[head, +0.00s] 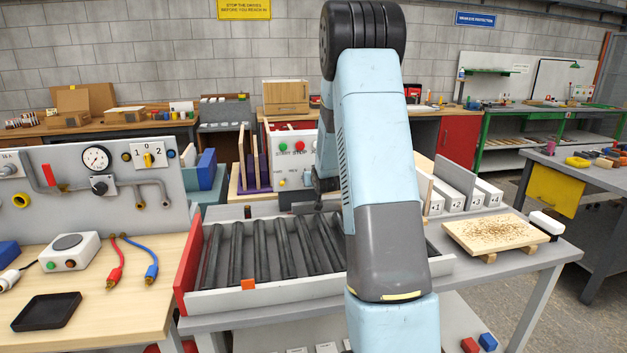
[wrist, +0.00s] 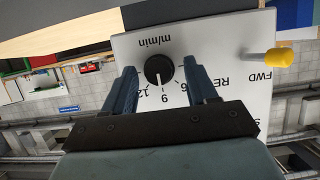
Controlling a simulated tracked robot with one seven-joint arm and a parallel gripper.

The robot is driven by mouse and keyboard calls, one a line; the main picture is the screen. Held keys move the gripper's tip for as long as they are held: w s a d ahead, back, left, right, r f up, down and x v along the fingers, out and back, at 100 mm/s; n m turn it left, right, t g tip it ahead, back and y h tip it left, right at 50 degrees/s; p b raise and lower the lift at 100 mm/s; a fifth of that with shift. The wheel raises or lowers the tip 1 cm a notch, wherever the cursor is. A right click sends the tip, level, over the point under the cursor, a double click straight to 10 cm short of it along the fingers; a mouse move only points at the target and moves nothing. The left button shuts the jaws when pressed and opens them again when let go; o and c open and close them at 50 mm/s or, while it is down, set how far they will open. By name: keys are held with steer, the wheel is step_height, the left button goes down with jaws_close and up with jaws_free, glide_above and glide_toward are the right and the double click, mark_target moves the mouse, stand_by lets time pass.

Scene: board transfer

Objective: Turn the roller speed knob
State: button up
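The roller speed knob (wrist: 158,70) is a round black dial on a white panel (wrist: 225,48), marked m/min with numbers including 6, 9 and 12. The panel appears upside down in the wrist view. A light mark on the knob faces roughly toward the 9. My gripper (wrist: 159,68) is open, with one blue finger on each side of the knob and visible gaps between. I cannot tell how deep the fingertips reach. In the head view my gripper (head: 321,188) is small and dark at the white control box (head: 297,140); my arm hides the knob there.
A yellow-tipped lever (wrist: 281,57) sticks out beside the FWD label. The box also has red and green buttons above. A roller conveyor (head: 262,291) lies in front of it. White numbered blocks (head: 452,201) and a wooden board (head: 497,234) are to the right.

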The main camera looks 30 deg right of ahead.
steer(key=shift+s+r, duration=0.1)
steer(key=v, duration=1.3)
steer(key=shift+s+a, duration=0.15)
steer(key=shift+s, duration=0.1)
steer(key=s+a+r+n+g+y, duration=0.1)
steer(key=s+a+r+g, duration=0.1)
steer(key=s+a+r, duration=0.4)
steer(key=s+a+r+g+y, duration=0.1)
steer(key=s+a, duration=0.4)
steer(key=s, duration=0.3)
steer(key=s+a+r+n+g, duration=0.1)
steer(key=s+a+r+g, duration=0.1)
steer(key=s+a+r, duration=0.4)
steer(key=s+a, duration=0.1)
steer(key=s, duration=0.3)
steer(key=s+a+f+g+y, duration=0.1)
steer(key=s, duration=0.4)
steer(key=s+a+n+g, duration=0.1)
steer(key=s+a, duration=0.1)
steer(key=s, duration=0.2)
steer(key=shift+s+f+y, duration=0.15)
steer(key=shift+f+y, duration=0.1)
steer(key=shift+y, duration=0.05)
